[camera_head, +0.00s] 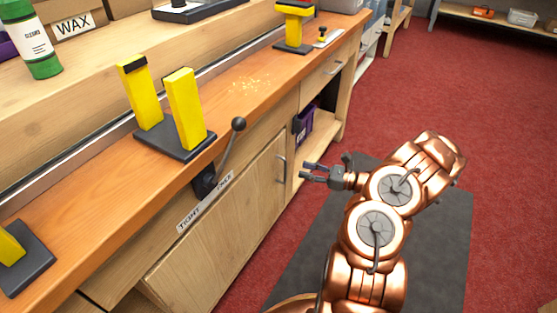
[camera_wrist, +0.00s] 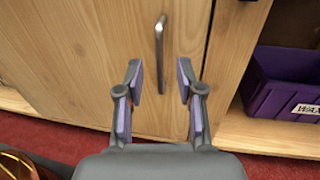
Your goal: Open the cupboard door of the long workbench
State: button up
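The long workbench (camera_head: 120,215) runs diagonally across the head view. Its wooden cupboard door (camera_head: 215,240) is closed under the bench top and fills the left and middle of the wrist view (camera_wrist: 75,60). A grey metal bar handle (camera_head: 282,169) is upright near the door's right edge. The handle also shows in the wrist view (camera_wrist: 160,50), ahead of and between the fingers. My gripper (camera_head: 306,172) is open and empty, facing the door. It looks a short gap from the handle; I see no contact.
A black-knobbed lever (camera_head: 239,124) sticks out above the door. Right of the door is an open shelf with a purple bin (camera_wrist: 282,85) labelled WAX. A drawer (camera_head: 325,72) sits above that shelf. Red carpet (camera_head: 440,100) is clear to the right.

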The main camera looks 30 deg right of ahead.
jog(key=shift+b+x, duration=0.9)
jog(key=shift+x, duration=3.05)
jog(key=shift+c, duration=0.2)
jog(key=shift+s, duration=0.1)
grip_shut()
